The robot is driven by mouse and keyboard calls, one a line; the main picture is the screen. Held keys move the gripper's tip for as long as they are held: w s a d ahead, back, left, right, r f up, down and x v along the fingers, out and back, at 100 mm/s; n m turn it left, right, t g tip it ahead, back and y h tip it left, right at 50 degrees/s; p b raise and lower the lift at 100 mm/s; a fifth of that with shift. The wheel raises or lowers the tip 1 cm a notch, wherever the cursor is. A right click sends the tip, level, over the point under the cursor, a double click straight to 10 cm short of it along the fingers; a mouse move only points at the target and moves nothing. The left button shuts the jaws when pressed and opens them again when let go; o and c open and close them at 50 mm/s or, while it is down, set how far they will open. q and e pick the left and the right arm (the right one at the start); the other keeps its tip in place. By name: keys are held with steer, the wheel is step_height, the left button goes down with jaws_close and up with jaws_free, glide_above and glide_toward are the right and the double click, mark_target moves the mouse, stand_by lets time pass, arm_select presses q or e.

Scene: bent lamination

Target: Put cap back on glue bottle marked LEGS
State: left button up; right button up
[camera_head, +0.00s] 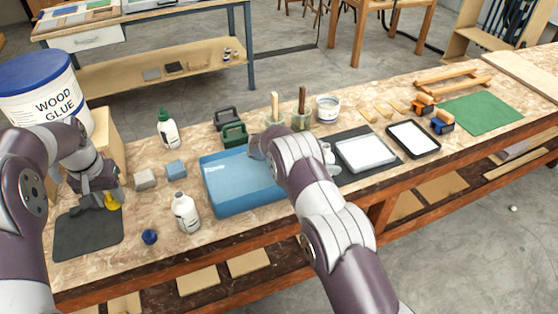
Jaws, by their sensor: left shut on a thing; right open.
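My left gripper (104,198) is at the left of the bench, low over a dark grey mat (88,238), shut on a small yellow cap-like piece (113,202). A dark blue cap (149,236) lies on the bench between mat and bottle. Another white bottle with a green top (166,130) stands further back. My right gripper (256,147) is over the back of the blue case, open, largely hidden by its own arm.
A big wood glue tub (45,90) stands at the back left. Grey (145,179) and blue (176,169) blocks lie behind the white bottle. The blue case (235,190) stands to its right. Trays (413,139) and a green mat (482,114) are further right.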

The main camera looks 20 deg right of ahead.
mark_target(329, 147)
arm_select(q)
steer(key=shift+d+r, duration=0.1)
steer(key=shift+r, duration=0.05)
arm_select(e)
steer(key=shift+s+d+f, duration=0.1)
steer(key=shift+d+f, duration=0.15)
steer(key=shift+d, duration=0.4)
steer(key=shift+a, duration=0.1)
steer(key=c, duration=1.2)
steer(key=shift+r, duration=0.1)
arm_select(q)
steer(key=shift+f+b, duration=0.35)
steer(key=shift+f, duration=0.05)
arm_select(e)
step_height(329, 147, up, 4)
steer(key=shift+s+r, duration=0.15)
steer(key=shift+r, duration=0.05)
arm_select(q)
steer(key=shift+f+b, duration=0.25)
steer(key=shift+b, duration=0.05)
arm_select(e)
steer(key=s+r, duration=0.2)
steer(key=s, duration=0.1)
steer(key=s+r, duration=0.2)
steer(key=s, duration=0.2)
steer(key=s+r, duration=0.2)
steer(key=s, duration=0.2)
steer(key=shift+s+d+r, duration=0.15)
steer(key=shift+d+r, duration=0.1)
steer(key=shift+d, duration=0.1)
